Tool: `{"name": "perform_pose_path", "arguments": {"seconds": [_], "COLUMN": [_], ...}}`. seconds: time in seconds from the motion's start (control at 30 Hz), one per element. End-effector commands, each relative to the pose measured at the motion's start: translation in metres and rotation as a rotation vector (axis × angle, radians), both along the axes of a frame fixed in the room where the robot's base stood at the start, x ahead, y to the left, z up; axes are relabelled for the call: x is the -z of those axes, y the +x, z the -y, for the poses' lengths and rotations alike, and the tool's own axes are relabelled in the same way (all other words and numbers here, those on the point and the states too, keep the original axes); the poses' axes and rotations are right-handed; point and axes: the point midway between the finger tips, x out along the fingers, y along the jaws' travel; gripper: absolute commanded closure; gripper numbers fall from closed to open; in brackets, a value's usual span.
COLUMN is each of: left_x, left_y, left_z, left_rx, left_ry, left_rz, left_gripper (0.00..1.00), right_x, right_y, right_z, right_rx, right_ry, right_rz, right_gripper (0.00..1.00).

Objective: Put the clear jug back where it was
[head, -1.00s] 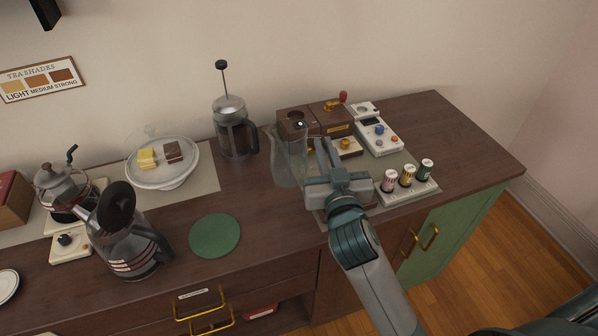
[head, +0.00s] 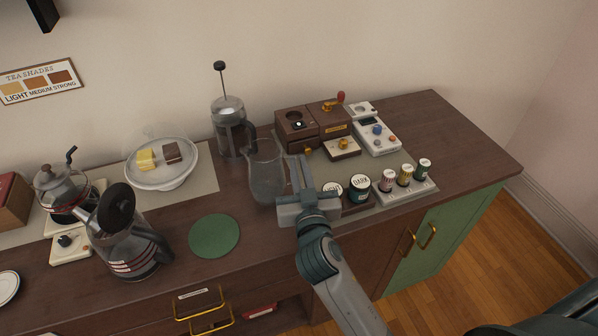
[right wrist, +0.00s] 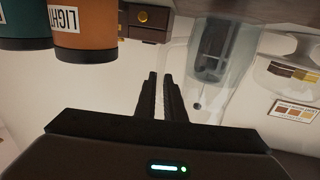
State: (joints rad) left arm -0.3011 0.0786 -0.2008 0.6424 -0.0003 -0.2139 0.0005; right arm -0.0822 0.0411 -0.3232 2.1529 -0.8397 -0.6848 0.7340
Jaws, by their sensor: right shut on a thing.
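The clear jug (head: 266,180) is a see-through glass vessel near the middle of the counter, in front of and right of the French press. It looks upright; I cannot tell whether its base touches the counter. My right gripper (head: 298,172) is at the jug's right side and shut on it, probably at the handle, which the fingers hide. In the right wrist view the fingers (right wrist: 160,97) are close together, and the jug's glass is hard to make out. My left gripper is not in view.
A green round mat (head: 214,236) lies bare left of the jug. The French press (head: 232,130) stands behind, and a glass kettle (head: 128,240) at left. LIGHT (head: 332,190) and DARK (head: 358,187) canisters stand close right of my gripper. A wooden machine (head: 312,128) is behind.

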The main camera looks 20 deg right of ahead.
Motion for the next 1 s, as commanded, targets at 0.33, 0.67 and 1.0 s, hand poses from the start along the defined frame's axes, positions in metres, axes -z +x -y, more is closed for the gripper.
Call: {"name": "perform_pose_path", "arguments": {"seconds": [0.33, 0.67, 1.0], "left_x": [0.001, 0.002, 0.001], "left_y": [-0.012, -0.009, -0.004], "left_z": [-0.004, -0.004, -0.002], "left_rx": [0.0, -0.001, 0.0], "left_ry": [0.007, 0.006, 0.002], "left_rz": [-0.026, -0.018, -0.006], "left_gripper": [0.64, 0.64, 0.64], "right_x": [0.018, 0.019, 0.021], "right_y": [0.0, 0.0, 0.0], "right_z": [0.0, 0.0, 0.0], "right_rx": [-0.001, -0.001, 0.0], "right_ry": [0.0, 0.0, -0.001], "right_rz": [0.004, 0.003, 0.001], "right_gripper": [1.0, 1.0, 0.72]}}
